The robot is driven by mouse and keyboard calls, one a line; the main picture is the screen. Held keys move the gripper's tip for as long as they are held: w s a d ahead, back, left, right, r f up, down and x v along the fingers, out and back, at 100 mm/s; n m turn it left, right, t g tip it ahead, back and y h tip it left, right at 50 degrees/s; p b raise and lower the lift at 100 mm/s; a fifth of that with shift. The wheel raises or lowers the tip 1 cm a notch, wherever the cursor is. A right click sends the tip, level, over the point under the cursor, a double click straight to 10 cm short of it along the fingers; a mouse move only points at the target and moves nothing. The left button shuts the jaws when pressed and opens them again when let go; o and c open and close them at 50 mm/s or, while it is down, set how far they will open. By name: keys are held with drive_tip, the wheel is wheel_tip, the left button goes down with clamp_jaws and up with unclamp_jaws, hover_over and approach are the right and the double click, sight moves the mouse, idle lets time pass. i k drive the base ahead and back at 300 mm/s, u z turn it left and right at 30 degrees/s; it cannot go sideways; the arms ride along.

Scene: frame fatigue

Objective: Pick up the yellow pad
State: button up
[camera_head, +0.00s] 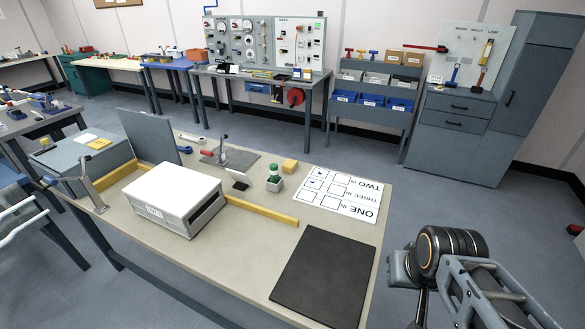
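A small yellow block-like pad (290,165) lies on the beige workbench (235,280), near its far edge, left of the white sheet. A second, flatter yellow pad (99,143) lies on top of the grey box at the bench's left end. My arm shows at the lower right, beyond the bench's right edge and well apart from both pads. My gripper (407,272) seems to be at the arm's left end; its fingers cannot be made out.
Between my arm and the block-like pad lie a black mat (325,281) and a white printed sheet (339,194). A green-topped container (274,179) stands just left of that pad. A white case (177,199) and a long yellow bar (262,210) lie further left.

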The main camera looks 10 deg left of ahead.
sight(290, 166)
drive_tip(key=z, duration=0.05)
drive_tip(key=k, duration=0.5)
drive_tip(key=z, duration=1)
drive_tip(key=i, duration=4.2)
drive_tip(key=u, duration=2.5)
drive_tip(key=i, duration=1.4)
